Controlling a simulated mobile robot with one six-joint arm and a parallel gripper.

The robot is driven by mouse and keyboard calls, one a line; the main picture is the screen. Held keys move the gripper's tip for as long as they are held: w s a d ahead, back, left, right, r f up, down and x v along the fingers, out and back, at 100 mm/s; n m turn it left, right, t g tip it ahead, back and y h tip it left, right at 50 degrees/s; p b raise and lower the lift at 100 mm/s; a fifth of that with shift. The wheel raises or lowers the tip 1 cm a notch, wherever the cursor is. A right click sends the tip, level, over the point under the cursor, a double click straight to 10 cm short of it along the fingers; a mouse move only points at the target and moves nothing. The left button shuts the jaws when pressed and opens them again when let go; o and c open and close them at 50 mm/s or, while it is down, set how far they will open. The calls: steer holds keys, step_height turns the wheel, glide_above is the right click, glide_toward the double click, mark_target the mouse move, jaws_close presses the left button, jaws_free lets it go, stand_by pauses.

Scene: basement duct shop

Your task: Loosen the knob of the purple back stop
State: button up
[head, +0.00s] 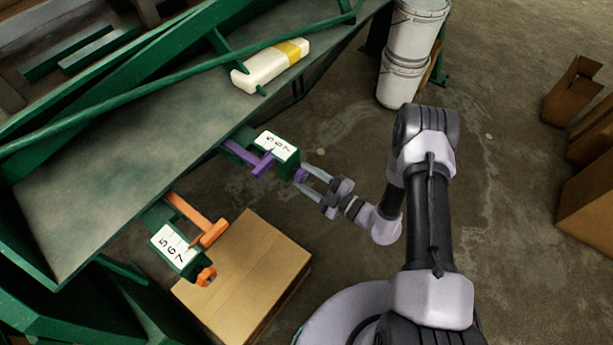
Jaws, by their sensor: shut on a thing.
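The purple back stop (262,165) sits on a green bracket at the machine's front edge, next to a white scale plate (276,146) with numbers. Its purple knob (300,176) sticks out at the right end of the bracket. My gripper (304,175) reaches in from the right, with its two fingers on either side of the knob, and is shut on it. The fingertips partly cover the knob, and its turn position cannot be told.
An orange back stop (209,233) with its own orange knob (206,276) and scale plate (173,247) is at lower left. A cardboard box (245,280) stands below it. A white and yellow bottle (270,65) lies on the green bed (120,165). White buckets (405,75) stand behind.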

steer(key=n, duration=1.4)
stand_by(0.7)
steer(key=o, duration=1.3)
steer(key=shift+o, duration=0.2)
steer(key=p+v, duration=0.4)
steer(key=v, duration=1.3)
steer(key=shift+s+d, duration=0.2)
